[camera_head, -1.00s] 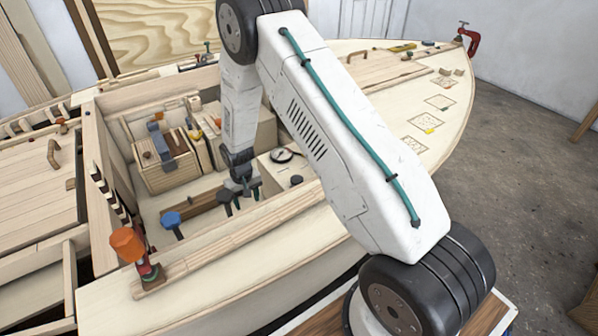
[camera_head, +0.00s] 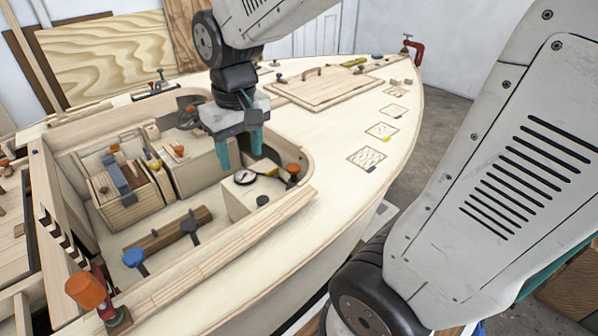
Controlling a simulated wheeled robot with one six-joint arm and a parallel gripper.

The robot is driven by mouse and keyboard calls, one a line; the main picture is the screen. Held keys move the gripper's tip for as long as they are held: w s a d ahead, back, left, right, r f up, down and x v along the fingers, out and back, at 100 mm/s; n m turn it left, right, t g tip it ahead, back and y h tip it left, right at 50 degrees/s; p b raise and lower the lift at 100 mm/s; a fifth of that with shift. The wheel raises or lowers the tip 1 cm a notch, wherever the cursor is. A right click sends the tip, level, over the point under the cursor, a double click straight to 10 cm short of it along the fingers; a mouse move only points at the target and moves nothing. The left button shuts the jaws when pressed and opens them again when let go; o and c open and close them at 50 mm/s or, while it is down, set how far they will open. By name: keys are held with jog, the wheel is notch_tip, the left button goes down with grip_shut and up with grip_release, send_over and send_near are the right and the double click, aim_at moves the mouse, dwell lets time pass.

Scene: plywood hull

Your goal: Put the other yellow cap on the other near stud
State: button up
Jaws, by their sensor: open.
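My gripper (camera_head: 239,155) hangs over the boat's cockpit, its two teal fingers pointing down and apart, with no object visible between them. It is beside the compass box. No yellow cap is plain to me. A small yellow piece (camera_head: 271,172) shows beside the compass, and another (camera_head: 152,160) by the wooden crate; both are too small to identify. I cannot tell which posts are the near studs.
A compass (camera_head: 245,177) sits on a pale box. An orange-topped knob (camera_head: 293,170) stands beside it near the cockpit edge. A slatted crate (camera_head: 126,198) fills the cockpit's left. The right side deck is mostly clear.

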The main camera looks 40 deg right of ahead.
jog(key=s+r, duration=0.3)
jog(key=s, duration=1.2)
jog(key=shift+s+d+r, duration=0.15)
jog(key=shift+s+d, duration=0.15)
jog(key=shift+s, duration=0.05)
